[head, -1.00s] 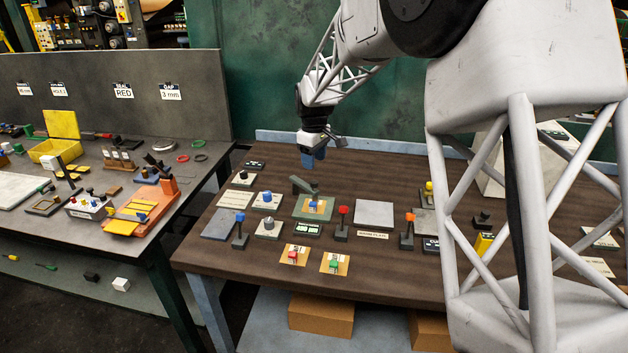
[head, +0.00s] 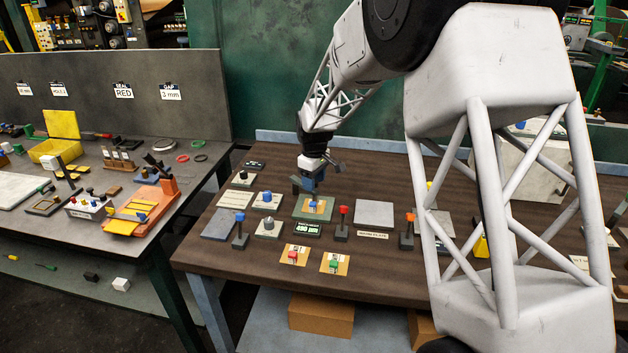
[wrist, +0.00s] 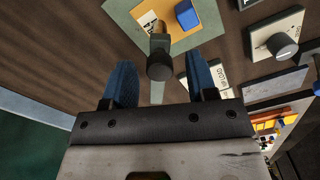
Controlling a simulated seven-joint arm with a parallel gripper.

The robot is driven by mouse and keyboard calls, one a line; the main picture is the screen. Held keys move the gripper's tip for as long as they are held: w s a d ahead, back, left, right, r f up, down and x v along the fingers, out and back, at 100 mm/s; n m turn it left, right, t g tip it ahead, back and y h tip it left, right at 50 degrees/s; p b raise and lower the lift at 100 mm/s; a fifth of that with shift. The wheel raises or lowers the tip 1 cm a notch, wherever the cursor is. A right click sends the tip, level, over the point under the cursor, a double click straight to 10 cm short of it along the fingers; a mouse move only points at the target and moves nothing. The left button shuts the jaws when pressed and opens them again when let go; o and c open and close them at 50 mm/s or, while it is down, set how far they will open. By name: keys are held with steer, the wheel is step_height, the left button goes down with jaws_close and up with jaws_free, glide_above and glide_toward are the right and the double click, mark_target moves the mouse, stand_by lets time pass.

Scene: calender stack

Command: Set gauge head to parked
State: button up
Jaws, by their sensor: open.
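The gauge stands on a green plate (head: 326,214) near the middle of the table, with a blue block (head: 315,204) on an orange pad. In the wrist view my gripper (wrist: 159,68) is open, one blue finger on each side of the knob, with gaps showing. I cannot tell how deep the fingers reach.
A green-lit display (head: 307,230) sits in front of the plate. A red-topped lever (head: 343,222), a blue-topped lever (head: 239,230) and a grey knob (head: 268,226) stand close by. A bare grey plate (head: 374,213) lies to the right.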

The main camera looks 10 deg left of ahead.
jaws_close()
stand_by(0.3)
